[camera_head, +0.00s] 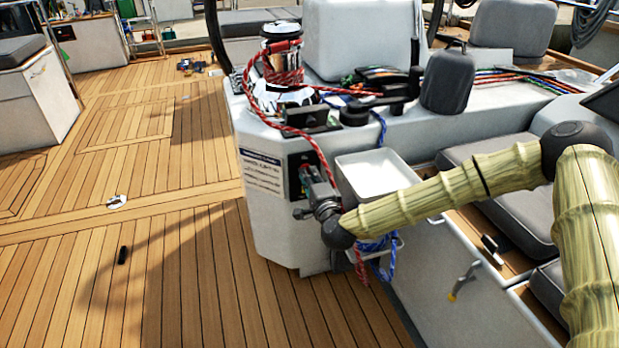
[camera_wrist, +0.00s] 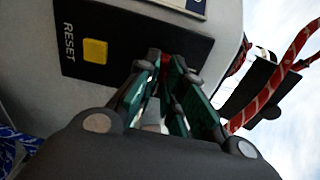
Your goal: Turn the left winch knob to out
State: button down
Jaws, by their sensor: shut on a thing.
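My gripper (camera_head: 306,178) is at the dark control panel (camera_head: 293,160) on the side of the white console. In the wrist view my gripper (camera_wrist: 168,66) has its green-lined fingers close together at the edge of the black panel (camera_wrist: 120,28). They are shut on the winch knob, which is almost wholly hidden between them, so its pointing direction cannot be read. A yellow square button (camera_wrist: 95,50) marked RESET sits on the panel to the left of the fingers.
A winch (camera_head: 283,62) with red rope stands on the console above my gripper. Red rope (camera_head: 318,150) hangs close beside the panel. A white bin (camera_head: 372,176) is just right of my gripper. The wooden deck (camera_head: 190,270) at left is mostly clear.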

dwell(0.4)
jog(key=c, duration=1.5)
grip_release()
jog(key=shift+s+d, duration=0.1)
jog(key=v, duration=1.1)
jog(key=shift+s+d, duration=0.1)
jog(key=shift+s, duration=0.25)
